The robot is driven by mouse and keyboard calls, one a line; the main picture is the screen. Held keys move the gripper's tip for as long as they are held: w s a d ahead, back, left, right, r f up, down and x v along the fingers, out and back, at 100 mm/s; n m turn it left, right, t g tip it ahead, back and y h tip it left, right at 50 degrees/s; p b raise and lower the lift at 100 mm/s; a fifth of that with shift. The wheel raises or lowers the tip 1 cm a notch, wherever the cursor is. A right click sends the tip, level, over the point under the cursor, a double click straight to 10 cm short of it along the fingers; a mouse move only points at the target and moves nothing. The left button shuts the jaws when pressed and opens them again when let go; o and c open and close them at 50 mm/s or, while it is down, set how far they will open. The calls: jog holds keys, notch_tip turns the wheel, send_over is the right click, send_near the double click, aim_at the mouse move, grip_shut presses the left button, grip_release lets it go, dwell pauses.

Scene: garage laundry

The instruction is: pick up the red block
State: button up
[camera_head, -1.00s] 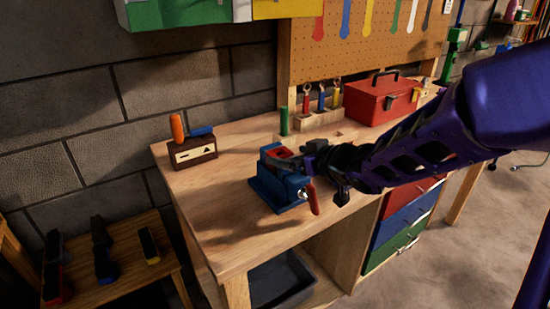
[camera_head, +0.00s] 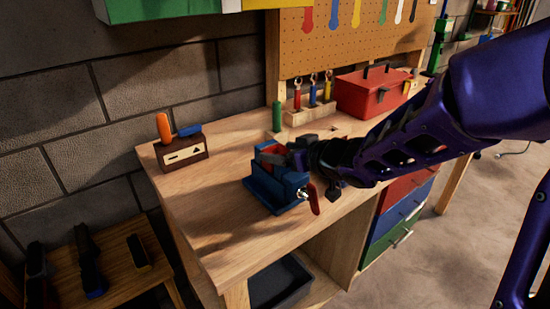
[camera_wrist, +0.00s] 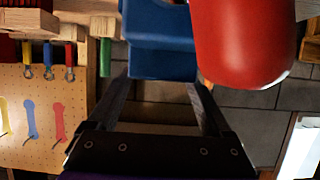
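A red patch (camera_head: 272,150), likely the red block, shows at the top of the blue vise (camera_head: 275,197) on the workbench; my gripper covers part of it. My gripper (camera_head: 295,153) is at the vise's top right side, and its fingers are hard to make out there. In the wrist view, the two dark fingers (camera_wrist: 158,82) stand apart with a blue part (camera_wrist: 160,55), likely of the vise, beyond and between their tips. I cannot tell if they touch it. A large rounded red part (camera_wrist: 243,40), likely the vise handle, is close on the right. No red block is clear there.
The wooden bench top (camera_head: 215,225) is clear in front and left of the vise. A green peg (camera_head: 277,117), a plier rack (camera_head: 312,113) and a red toolbox (camera_head: 368,97) stand behind.

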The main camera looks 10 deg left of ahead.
jog(key=c, duration=1)
